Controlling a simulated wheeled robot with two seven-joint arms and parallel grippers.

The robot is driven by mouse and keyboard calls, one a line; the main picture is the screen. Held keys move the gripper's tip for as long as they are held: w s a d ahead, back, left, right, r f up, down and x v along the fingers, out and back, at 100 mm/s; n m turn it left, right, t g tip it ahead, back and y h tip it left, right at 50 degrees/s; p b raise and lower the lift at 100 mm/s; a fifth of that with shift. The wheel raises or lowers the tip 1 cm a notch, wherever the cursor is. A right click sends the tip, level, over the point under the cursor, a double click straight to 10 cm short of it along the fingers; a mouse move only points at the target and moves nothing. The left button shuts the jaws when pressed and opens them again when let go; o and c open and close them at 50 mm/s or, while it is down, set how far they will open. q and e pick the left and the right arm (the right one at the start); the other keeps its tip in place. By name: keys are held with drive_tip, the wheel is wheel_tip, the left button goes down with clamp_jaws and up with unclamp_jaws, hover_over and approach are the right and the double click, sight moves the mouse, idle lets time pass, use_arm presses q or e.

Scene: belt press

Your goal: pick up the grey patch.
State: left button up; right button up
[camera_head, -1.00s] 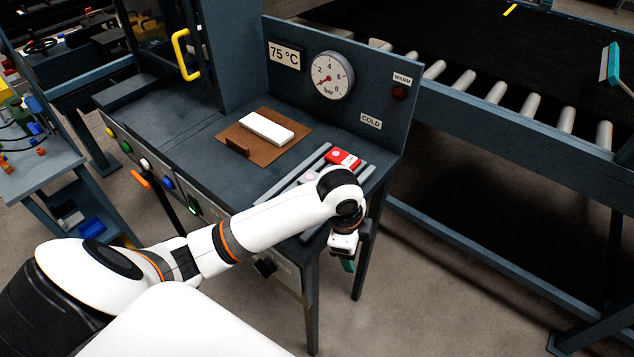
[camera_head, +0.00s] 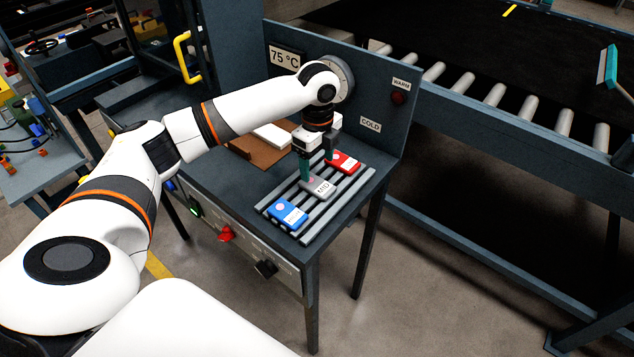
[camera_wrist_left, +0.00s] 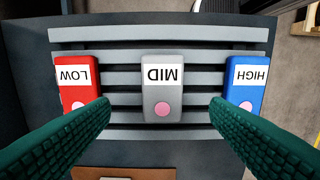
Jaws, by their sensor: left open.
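The grey patch (camera_head: 318,187) lies on a slatted rack (camera_head: 345,203), between a red patch (camera_head: 345,162) and a blue patch (camera_head: 289,214). In the left wrist view the grey patch (camera_wrist_left: 162,88) is labelled MID and has a pink dot. It lies centred between the two green fingers of my left gripper (camera_wrist_left: 160,125), touching neither. In the head view my left gripper (camera_head: 318,165) points down just above the rack, open and empty. The red patch (camera_wrist_left: 80,85) is labelled LOW and the blue patch (camera_wrist_left: 246,88) HIGH. My right gripper is not in view.
A white block (camera_head: 272,136) lies on a brown sheet (camera_head: 246,150) behind my left arm. A panel (camera_head: 378,100) with a gauge stands at the table's back. A roller conveyor (camera_head: 500,92) runs at the right. Buttons and knobs line the table's front.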

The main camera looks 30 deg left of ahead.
sight(317, 184)
use_arm(q)
wheel_tip(317, 184, down, 6)
drive_tip(key=shift+s+r+p, duration=0.15)
drive_tip(key=shift+r+p, duration=0.05)
drive_tip(key=shift+p, duration=1.05)
drive_tip(key=shift+f, duration=0.2)
drive_tip(key=c, duration=1.1)
drive_tip(key=shift+r, duration=0.15)
drive_tip(key=shift+r, duration=0.4)
wheel_tip(317, 184, up, 9)
drive_tip(key=b, duration=0.2)
drive_tip(key=shift+b, duration=0.4)
